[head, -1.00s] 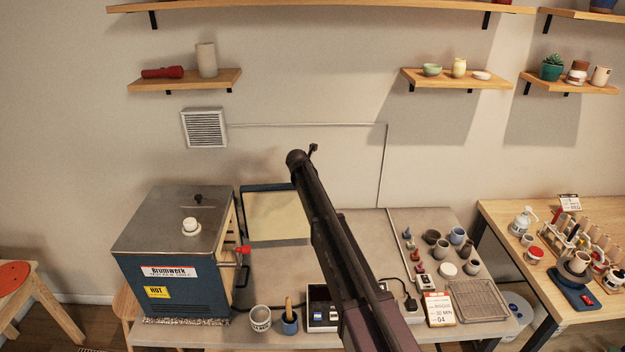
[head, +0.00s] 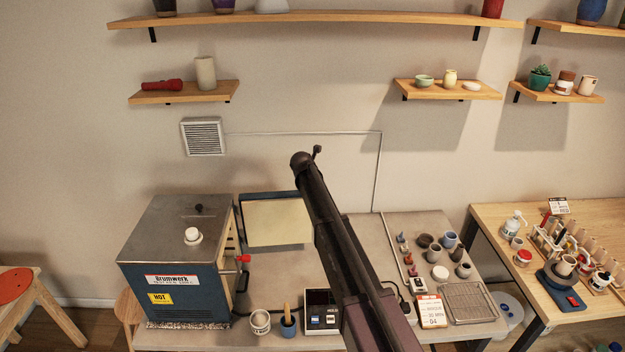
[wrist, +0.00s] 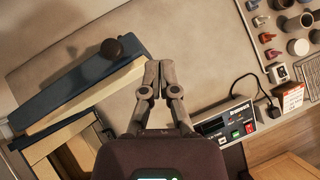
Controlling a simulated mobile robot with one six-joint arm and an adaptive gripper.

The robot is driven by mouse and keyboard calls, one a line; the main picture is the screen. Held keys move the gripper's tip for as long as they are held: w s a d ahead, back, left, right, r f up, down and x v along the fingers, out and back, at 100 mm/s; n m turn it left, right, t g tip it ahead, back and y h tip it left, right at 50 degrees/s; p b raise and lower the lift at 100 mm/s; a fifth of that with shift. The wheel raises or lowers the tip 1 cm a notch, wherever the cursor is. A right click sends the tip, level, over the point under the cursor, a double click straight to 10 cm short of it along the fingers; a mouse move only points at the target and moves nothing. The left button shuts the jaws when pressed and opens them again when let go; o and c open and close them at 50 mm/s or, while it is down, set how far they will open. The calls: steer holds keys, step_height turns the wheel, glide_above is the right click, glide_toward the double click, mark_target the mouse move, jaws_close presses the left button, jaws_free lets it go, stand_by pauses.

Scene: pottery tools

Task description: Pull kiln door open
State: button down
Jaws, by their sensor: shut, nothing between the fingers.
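The kiln (head: 195,297) is a blue box with a grey top at the left of the table in the head view. Its door (head: 275,222), a cream-lined panel with a blue edge, stands swung wide open at the kiln's back right. A red-knobbed handle (head: 243,259) sticks out at the kiln's right side. In the wrist view, the blue and cream door (wrist: 62,97) lies at left, above the kiln's pale open edge (wrist: 62,137). My gripper (wrist: 157,72) is shut and empty, just right of the door's end; contact is unclear. The head view does not show it.
A control box (head: 321,312) sits at the table's front, with cups left of it. Small pots, a wire rack (head: 467,302) and a card (head: 431,311) are at right. The mid table is bare. Shelves (head: 185,93) hang above.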

steer(key=shift+s+d+r+p, duration=0.25)
steer(key=shift+s+r+p, duration=0.1)
steer(key=shift+r, duration=0.15)
steer(key=shift+s+d+r+p, duration=0.2)
steer(key=shift+s+r+p, duration=0.1)
steer(key=shift+r, duration=0.15)
steer(key=s+d+f+m+g+b, duration=0.2)
steer(key=s+d+f+m+b, duration=0.5)
steer(key=s, duration=0.4)
steer(key=s+d+f+m+g+b, duration=0.2)
steer(key=s+d+f+m+b, duration=0.3)
steer(key=s+d+f+m, duration=0.45)
steer(key=s+d+f+m+g+b, duration=0.1)
steer(key=s+f+m+b, duration=0.2)
steer(key=s+m, duration=0.2)
steer(key=s+d+f+m+g+y+b, duration=0.1)
steer(key=s+f+m+b, duration=0.3)
steer(key=s, duration=0.7)
steer(key=s+d+f+m+g+y+b, duration=0.1)
steer(key=s+d+f+m+b, duration=0.2)
steer(key=s+m, duration=0.4)
steer(key=shift+s+f+g+b, duration=0.4)
steer(key=shift+s+f+b, duration=0.05)
steer(key=shift+s, duration=0.1)
